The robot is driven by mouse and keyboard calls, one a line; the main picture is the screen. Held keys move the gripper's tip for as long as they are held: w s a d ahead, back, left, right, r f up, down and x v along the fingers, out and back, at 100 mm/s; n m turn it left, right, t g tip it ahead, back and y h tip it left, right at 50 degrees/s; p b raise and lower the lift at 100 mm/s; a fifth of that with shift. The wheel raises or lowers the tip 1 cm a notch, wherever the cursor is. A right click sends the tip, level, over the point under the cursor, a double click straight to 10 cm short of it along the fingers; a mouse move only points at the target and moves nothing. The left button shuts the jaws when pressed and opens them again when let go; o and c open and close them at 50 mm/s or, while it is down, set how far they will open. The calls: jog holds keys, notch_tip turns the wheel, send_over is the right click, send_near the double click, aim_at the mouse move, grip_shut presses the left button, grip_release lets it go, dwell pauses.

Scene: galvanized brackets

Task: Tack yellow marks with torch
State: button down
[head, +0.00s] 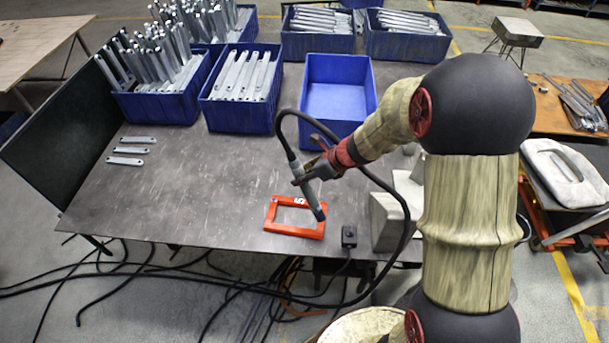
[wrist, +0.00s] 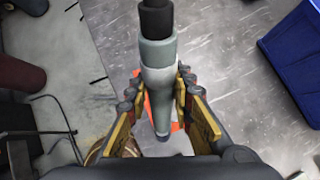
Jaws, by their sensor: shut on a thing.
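My gripper (head: 314,172) is shut on a grey torch (head: 311,194), which also shows between the fingers in the wrist view (wrist: 157,60). A black cable runs from the torch's upper end. The torch slants down, its dark lower end in front of the right part of an orange-red rectangular frame (head: 293,231). I cannot tell whether it touches the frame. The frame lies near the table's front edge, with a small white-and-dark piece at its back bar. In the wrist view the frame (wrist: 147,108) is mostly hidden behind the torch. I cannot make out any yellow marks.
The grey table (head: 190,190) is clear left of the frame, apart from several flat brackets (head: 131,150). Blue bins of brackets (head: 240,113) and an empty blue bin (head: 337,128) stand behind. A small black box (head: 349,237) sits right of the frame. The cable loops near my arm.

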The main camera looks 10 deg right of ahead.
jog(key=shift+s, duration=0.25)
jog(key=shift+w+a+f+b, duration=0.1)
jog(key=shift+w+f+b, duration=0.05)
jog(key=shift+f+b, duration=1.05)
notch_tip(320, 180, down, 4)
jog(key=b, duration=0.3)
jog(key=shift+r, duration=0.15)
jog(key=shift+f+b, duration=0.4)
jog(key=shift+b, duration=0.15)
jog(key=shift+f, duration=0.2)
dwell(1.4)
notch_tip(320, 180, up, 6)
jog(key=p, duration=0.5)
jog(key=shift+r+p, duration=0.2)
jog(key=shift+p, duration=0.2)
